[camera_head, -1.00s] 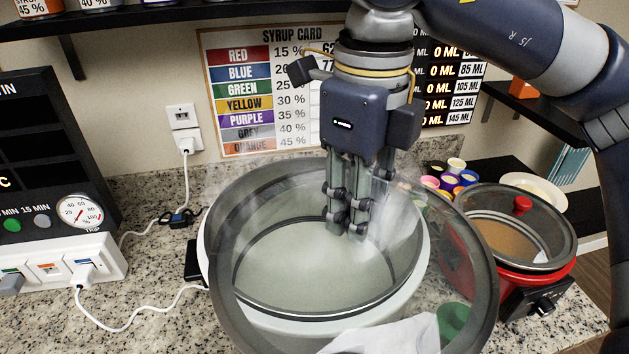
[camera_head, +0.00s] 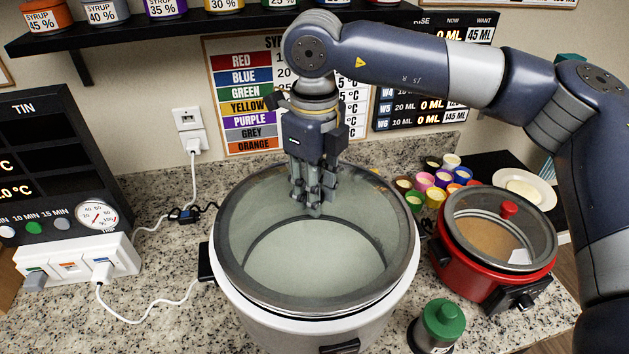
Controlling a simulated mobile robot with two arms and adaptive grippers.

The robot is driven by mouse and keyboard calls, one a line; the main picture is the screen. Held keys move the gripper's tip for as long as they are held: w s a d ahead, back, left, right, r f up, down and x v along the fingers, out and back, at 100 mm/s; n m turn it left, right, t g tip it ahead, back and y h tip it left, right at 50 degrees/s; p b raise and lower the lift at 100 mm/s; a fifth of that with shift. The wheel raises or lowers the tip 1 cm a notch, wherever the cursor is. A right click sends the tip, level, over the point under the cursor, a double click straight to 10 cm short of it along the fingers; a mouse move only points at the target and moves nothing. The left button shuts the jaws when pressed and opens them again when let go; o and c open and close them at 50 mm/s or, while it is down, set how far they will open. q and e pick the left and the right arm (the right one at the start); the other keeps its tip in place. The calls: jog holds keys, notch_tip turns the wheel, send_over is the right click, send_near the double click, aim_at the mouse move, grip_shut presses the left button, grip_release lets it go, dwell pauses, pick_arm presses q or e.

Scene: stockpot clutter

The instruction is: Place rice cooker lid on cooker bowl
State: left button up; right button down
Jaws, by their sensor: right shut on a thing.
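The clear glass lid with a dark grey rim (camera_head: 264,212) lies over the mouth of the large white cooker (camera_head: 285,333). Its rim roughly lines up with the cooker's rim, slightly towards the back. A thin dark line shows between the two at the front; I cannot tell whether the lid is fully seated or tilted a little. My right gripper (camera_head: 312,207) is above the lid's middle, fingers pointing down, shut on the lid at its knob, which the fingers hide. The pale bowl interior shows through the glass. My left gripper is out of view.
A red cooker (camera_head: 478,272) with its own glass lid stands at the right. Several coloured cups (camera_head: 435,197) sit behind it. A green-topped canister (camera_head: 440,325) stands front right. A white power strip (camera_head: 75,262) with cables lies left. A shelf (camera_head: 130,27) runs above.

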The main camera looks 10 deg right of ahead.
jog(key=shift+f, duration=0.1)
jog(key=shift+f+b, duration=0.15)
jog(key=shift+b, duration=0.15)
jog(key=c, duration=1.3)
grip_release()
jog(key=shift+s, duration=0.1)
